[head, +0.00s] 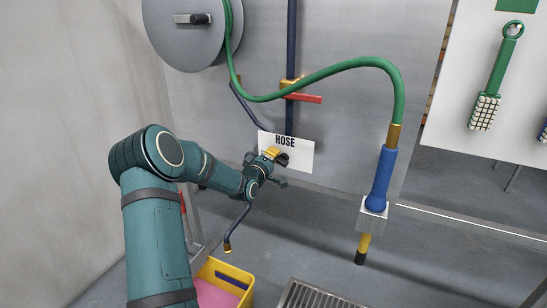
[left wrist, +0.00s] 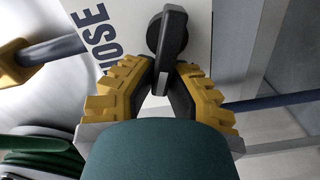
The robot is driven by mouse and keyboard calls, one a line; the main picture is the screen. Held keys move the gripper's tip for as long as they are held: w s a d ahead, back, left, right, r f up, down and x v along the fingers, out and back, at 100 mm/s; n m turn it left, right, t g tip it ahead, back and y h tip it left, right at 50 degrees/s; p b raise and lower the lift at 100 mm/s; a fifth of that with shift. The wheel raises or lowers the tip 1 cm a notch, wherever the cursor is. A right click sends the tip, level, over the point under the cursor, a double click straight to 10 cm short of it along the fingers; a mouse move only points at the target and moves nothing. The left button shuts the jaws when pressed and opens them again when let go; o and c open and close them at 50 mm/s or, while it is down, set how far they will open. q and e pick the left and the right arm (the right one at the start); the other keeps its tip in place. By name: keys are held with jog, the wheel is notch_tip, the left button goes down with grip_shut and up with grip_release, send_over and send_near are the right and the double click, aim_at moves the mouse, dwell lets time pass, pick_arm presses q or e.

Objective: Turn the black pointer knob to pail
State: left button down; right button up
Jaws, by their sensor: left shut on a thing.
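The black pointer knob (left wrist: 167,32) sits on a white plate (head: 301,157) marked HOSE on the back wall. My left gripper (left wrist: 163,84) is at the knob, its two yellow-backed fingers closed on the pointer bar from both sides. In the head view the left gripper (head: 278,157) covers the left part of the plate, and the knob is mostly hidden. No word PAIL is readable in either view; the plate's lower left is behind the gripper. My right gripper is not in view.
A dark pipe with a brass tip (head: 227,247) hangs above a yellow bin (head: 243,272) with a pink inside. A red-handled valve (head: 303,98) is above the plate. A green hose (head: 330,72) runs to a blue nozzle (head: 382,180) at right. A floor grate (head: 312,297) lies below.

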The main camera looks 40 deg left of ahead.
pick_arm(q)
jog(key=shift+a+f+n, duration=0.1)
jog(key=shift+f+n, duration=0.2)
jog(key=shift+n, duration=0.75)
jog(key=shift+a+f+n, duration=0.1)
jog(key=shift+f+n, duration=0.15)
jog(key=shift+n, duration=0.8)
jog(key=shift+d, duration=0.1)
jog(key=c, duration=1)
grip_release()
jog(key=shift+f, duration=0.1)
jog(key=v, duration=1.2)
